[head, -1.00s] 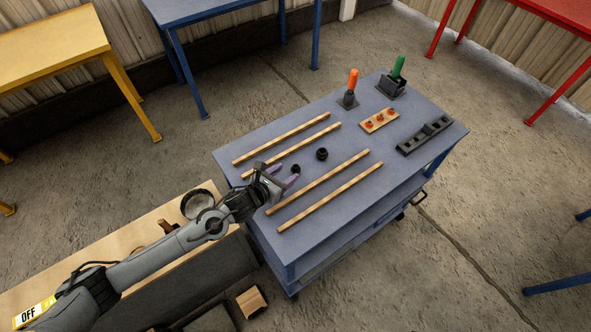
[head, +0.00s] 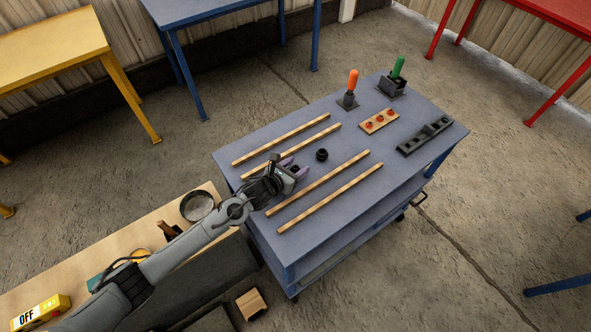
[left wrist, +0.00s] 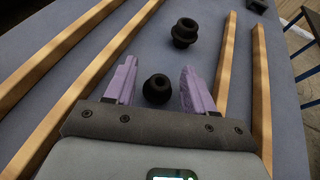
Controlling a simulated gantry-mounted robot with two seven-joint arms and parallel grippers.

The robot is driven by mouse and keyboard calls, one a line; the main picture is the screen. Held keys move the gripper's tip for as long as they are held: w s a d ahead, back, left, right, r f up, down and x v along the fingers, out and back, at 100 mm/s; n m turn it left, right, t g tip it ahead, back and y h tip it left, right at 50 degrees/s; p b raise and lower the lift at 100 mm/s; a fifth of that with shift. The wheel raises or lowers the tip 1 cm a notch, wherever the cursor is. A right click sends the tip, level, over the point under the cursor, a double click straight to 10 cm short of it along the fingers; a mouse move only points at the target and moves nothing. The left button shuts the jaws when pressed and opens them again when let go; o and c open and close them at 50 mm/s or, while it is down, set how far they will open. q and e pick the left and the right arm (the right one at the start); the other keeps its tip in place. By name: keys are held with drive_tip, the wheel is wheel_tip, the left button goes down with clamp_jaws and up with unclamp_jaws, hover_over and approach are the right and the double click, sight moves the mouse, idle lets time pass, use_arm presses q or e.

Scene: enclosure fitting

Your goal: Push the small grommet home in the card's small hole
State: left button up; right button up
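My left gripper (head: 294,167) is open low over the blue cart top. In the left wrist view, its two purple fingers (left wrist: 158,85) stand apart on either side of the small black grommet (left wrist: 157,89). The grommet appears to touch neither finger. In the head view the small grommet is mostly hidden by the gripper. A larger black grommet (left wrist: 185,32) stands just beyond the fingertips and also shows in the head view (head: 322,154). I cannot make out a card or its small hole in these frames. My right gripper is not in view.
Two pairs of wooden strips, a left pair (head: 290,150) and a right pair (head: 330,190), flank the grommets on the cart top (head: 240,150). Farther back are an orange-handled tool (head: 353,78), a green-handled tool (head: 398,67), a wooden block with red pieces (head: 367,126) and a dark slotted block (head: 425,137).

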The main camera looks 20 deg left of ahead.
use_arm(q)
drive_tip(key=c, duration=0.9)
